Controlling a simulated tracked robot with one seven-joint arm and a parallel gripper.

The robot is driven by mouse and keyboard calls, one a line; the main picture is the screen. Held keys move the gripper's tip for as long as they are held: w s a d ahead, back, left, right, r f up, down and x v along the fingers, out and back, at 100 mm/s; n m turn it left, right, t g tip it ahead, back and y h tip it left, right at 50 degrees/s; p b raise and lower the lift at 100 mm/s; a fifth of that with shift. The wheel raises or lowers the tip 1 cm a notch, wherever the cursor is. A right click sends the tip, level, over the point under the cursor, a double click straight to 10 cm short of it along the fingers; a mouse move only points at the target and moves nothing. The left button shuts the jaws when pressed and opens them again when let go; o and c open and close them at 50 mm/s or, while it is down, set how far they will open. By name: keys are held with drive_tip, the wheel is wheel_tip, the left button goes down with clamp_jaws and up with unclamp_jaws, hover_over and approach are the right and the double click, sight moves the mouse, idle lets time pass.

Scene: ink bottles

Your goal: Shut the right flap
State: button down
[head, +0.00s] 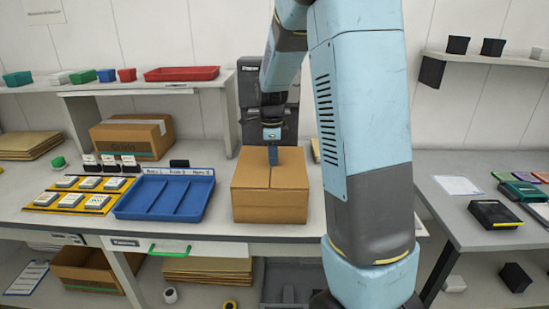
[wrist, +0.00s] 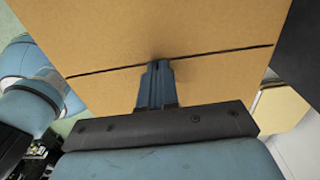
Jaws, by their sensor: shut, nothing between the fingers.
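The cardboard box (head: 270,206) stands on the table in the middle of the head view. Its right flap (head: 291,178) and left flap (head: 250,178) both look lying flat or nearly so, meeting at a seam down the middle. My gripper (head: 272,158) is shut and empty, pointing down at the rear part of the box top, by the seam. In the wrist view, the blue fingertips (wrist: 158,66) are close to the dark seam across the cardboard (wrist: 160,30); whether they touch it I cannot tell.
A blue divided tray (head: 165,197) stands just left of the box. Left of it is a yellow board (head: 80,195) with several ink bottles. A second cardboard box (head: 132,140) stands behind. A side table (head: 450,205) is at the right.

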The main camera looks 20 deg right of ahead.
wheel_tip(320, 180, up, 14)
idle(0.6)
